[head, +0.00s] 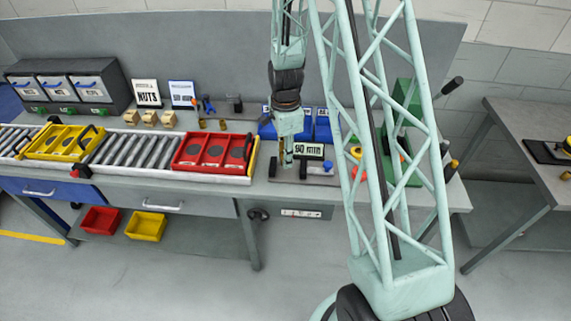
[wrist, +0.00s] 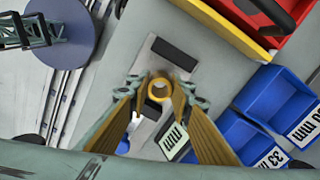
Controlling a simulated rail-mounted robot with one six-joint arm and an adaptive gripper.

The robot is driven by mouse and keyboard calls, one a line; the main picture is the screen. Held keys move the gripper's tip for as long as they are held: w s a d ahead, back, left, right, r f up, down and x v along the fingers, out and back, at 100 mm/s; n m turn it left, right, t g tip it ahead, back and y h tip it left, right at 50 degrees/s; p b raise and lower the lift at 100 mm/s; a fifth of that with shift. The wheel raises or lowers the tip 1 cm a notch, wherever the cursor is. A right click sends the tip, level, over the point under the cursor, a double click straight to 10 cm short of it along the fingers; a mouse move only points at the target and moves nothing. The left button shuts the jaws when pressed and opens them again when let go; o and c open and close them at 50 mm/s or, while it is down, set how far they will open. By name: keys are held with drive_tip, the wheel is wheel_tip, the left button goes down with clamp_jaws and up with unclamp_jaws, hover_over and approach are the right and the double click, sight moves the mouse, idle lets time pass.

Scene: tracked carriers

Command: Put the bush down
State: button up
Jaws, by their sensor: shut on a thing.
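The bush is a small brass-coloured ring (wrist: 159,90), seen from above in the wrist view. My gripper (wrist: 157,92) is shut on it, with the ring between the two fingertips. In the head view my gripper (head: 287,162) points down over the bench, just right of the red tray. The bush is too small to make out there. Below it in the wrist view is a pale plate with a dark rectangular pad (wrist: 174,53). I cannot tell how high the bush is above the plate, or whether it touches.
A red tray (head: 213,136) sits on the roller conveyor, left of my gripper. Blue bins (head: 322,125) stand behind, and a small sign (head: 309,151) stands close at right. A green machine (head: 407,95) is further right. A yellow tray (head: 64,127) is far left.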

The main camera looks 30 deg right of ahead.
drive_tip(key=shift+f, duration=1.6)
drive_tip(key=shift+f, duration=0.15)
drive_tip(key=o, duration=0.9)
drive_tip(key=shift+r, duration=6.15)
